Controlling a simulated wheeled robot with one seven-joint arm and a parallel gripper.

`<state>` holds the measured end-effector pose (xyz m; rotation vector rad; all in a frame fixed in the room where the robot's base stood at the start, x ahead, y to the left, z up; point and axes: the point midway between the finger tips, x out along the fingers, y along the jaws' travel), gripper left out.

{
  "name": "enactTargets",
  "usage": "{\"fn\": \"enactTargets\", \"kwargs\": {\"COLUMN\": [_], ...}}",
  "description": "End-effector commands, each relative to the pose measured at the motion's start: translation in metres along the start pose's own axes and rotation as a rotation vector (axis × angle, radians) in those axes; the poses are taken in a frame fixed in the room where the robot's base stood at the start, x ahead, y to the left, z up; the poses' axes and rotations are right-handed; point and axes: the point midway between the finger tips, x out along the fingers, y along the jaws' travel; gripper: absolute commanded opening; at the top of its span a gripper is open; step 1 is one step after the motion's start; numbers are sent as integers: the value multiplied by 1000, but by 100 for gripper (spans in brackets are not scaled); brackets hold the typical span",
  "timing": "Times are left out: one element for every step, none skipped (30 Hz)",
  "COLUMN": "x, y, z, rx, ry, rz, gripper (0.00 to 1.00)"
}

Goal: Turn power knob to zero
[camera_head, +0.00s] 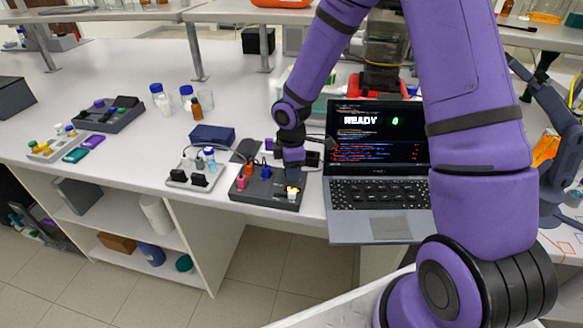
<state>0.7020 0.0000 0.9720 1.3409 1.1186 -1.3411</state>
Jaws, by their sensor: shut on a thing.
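A dark control board (262,200) lies near the front edge of the bench, left of the laptop. It carries a pink knob (241,183), a blue knob (266,172) and an orange-red part (250,167). A small yellow-and-white part (292,191) shows at its right end. My gripper (291,178) comes down from above onto the right end of the board and is shut on a knob there. The fingers mostly hide the grip, so I cannot read the knob's angle or its label.
An open laptop (380,193) reading "READY" with a small green character stands right of the board. A grey block with black plugs (190,178) and a small vial is to the left. Bottles (160,98) stand farther back.

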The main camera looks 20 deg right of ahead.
Motion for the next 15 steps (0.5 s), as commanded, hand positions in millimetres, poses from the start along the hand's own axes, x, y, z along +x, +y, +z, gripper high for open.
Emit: {"fn": "enactTargets", "kwargs": {"x": [0, 0, 0, 0, 0, 0, 0, 0, 0, 0, 0, 0, 0, -1, -3], "y": [0, 0, 0, 0, 0, 0, 0, 0, 0, 0, 0, 0, 0, 0, 0], "z": [0, 0, 0, 0, 0, 0, 0, 0, 0, 0, 0, 0, 0, 0, 0], "rx": [0, 0, 0, 0, 0, 0, 0, 0, 0, 0, 1, 1, 1, 1, 1], "ry": [0, 0, 0, 0, 0, 0, 0, 0, 0, 0, 0, 0, 0, 0, 0], "rz": [1, 1, 1, 1, 1, 1, 1, 1, 1, 1, 1, 1, 1, 1, 1], "gripper": [21, 46, 56, 63, 69, 70, 70, 70, 70, 70, 70, 70, 70, 70, 70]}}
